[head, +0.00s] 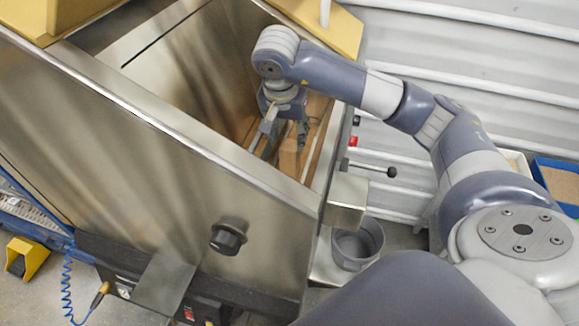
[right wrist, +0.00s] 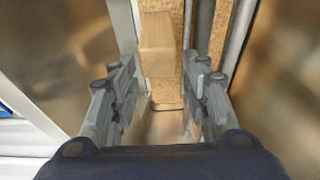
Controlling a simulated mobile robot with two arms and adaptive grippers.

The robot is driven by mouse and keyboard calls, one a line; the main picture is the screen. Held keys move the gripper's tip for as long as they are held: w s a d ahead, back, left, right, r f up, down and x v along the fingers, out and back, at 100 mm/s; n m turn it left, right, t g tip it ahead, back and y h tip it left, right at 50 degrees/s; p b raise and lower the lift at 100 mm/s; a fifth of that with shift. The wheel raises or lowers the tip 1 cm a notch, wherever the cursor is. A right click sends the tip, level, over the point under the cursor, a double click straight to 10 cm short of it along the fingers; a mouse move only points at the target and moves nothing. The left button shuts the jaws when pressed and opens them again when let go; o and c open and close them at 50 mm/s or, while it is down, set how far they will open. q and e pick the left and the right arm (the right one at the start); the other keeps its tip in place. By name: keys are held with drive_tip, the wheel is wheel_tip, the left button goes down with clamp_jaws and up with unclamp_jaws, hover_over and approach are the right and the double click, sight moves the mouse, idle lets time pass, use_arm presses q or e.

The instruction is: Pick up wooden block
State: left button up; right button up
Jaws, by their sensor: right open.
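The wooden block (head: 288,160) stands inside the metal hopper (head: 170,135), near its right wall in the head view. In the right wrist view the light brown block (right wrist: 157,45) lies ahead, between the lines of the two fingers. My right gripper (head: 285,134) reaches down into the hopper at the block. It is open, with a finger on each side in the right wrist view (right wrist: 162,78). I cannot tell whether either finger touches the block. My left gripper is not in view.
The hopper's metal walls surround the gripper closely. A black-knobbed lever (head: 375,169) sticks out at the right, above a grey bucket (head: 357,243). A blue tray (head: 557,184) lies at the far right. Grey rods (right wrist: 204,25) run beside the block.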

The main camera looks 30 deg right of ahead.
sight(289, 144)
drive_tip(key=b+x, duration=0.3)
drive_tip(key=x, duration=0.2)
drive_tip(key=shift+f, duration=0.3)
drive_tip(key=b+x, duration=0.2)
drive_tip(key=x, duration=0.2)
drive_tip(key=shift+s+a+f+b, duration=0.1)
drive_tip(key=shift+s+f+b, duration=0.05)
drive_tip(key=shift+s+b, duration=0.25)
drive_tip(key=shift+w+f, duration=0.25)
drive_tip(key=shift+f, duration=0.1)
drive_tip(key=shift+r, duration=0.1)
drive_tip(key=shift+c, duration=0.4)
drive_tip(key=c, duration=0.7)
